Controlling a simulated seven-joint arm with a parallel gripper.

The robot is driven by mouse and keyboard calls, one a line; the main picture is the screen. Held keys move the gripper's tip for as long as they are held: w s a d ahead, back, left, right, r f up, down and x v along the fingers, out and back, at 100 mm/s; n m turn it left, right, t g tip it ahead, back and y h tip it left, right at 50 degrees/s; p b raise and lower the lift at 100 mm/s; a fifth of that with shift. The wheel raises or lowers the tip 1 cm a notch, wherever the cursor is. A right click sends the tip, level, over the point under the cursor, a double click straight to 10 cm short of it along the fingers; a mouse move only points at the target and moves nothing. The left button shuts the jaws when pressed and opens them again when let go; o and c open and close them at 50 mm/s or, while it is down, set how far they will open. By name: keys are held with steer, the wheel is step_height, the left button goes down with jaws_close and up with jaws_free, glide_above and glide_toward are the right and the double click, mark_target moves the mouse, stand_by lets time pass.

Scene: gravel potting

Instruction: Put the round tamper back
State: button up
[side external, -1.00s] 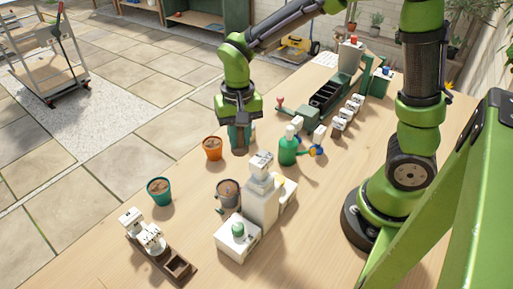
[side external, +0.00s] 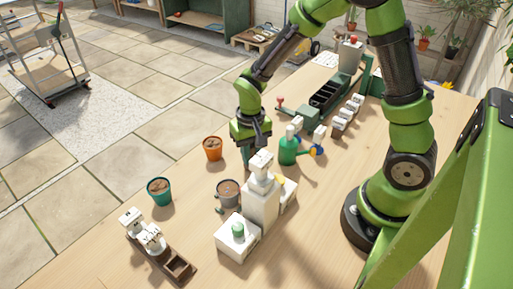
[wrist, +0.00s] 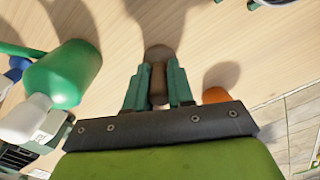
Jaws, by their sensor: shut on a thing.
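The round tamper (wrist: 158,84) shows in the wrist view as a brown cylindrical handle with a wider round end beyond it. My gripper (wrist: 157,86) is shut on its handle, one green finger on each side. In the side view my gripper (side external: 247,146) points down above the table, behind the white stand and beside the orange pot; the tamper there is mostly hidden. A brown wooden rack (side external: 179,267) at the front left holds white-topped pieces and has an empty square slot at its near end. I cannot tell which place belongs to the tamper.
The white stand (side external: 262,205), grey-brown pot (side external: 228,194), orange pot (side external: 212,149) and green pot (side external: 160,191) stand nearby. The green watering can (side external: 288,152) is right of my gripper. Several small white-topped pieces (side external: 346,118) stand farther back.

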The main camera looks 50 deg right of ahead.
mark_target(251, 146)
steer(key=shift+f, duration=0.25)
steer(key=o, duration=0.4)
steer(key=shift+f, duration=0.1)
steer(key=o, duration=0.5)
step_height(251, 146, up, 12)
steer(key=shift+r, duration=0.2)
steer(key=shift+s+a+r+n+t+y, duration=0.15)
steer(key=shift+s+r+n+t+y, duration=0.15)
steer(key=shift+s+r+t, duration=1.2)
steer(key=shift+s+a+r+n+t+y, duration=0.15)
steer(key=shift+s+r+t+y, duration=0.2)
steer(key=shift+s+r+t, duration=1.1)
steer(key=shift+s+a+r+n+t+y, duration=0.1)
steer(key=shift+s+r+n+t+y, duration=0.4)
steer(key=shift+s+r, duration=1.85)
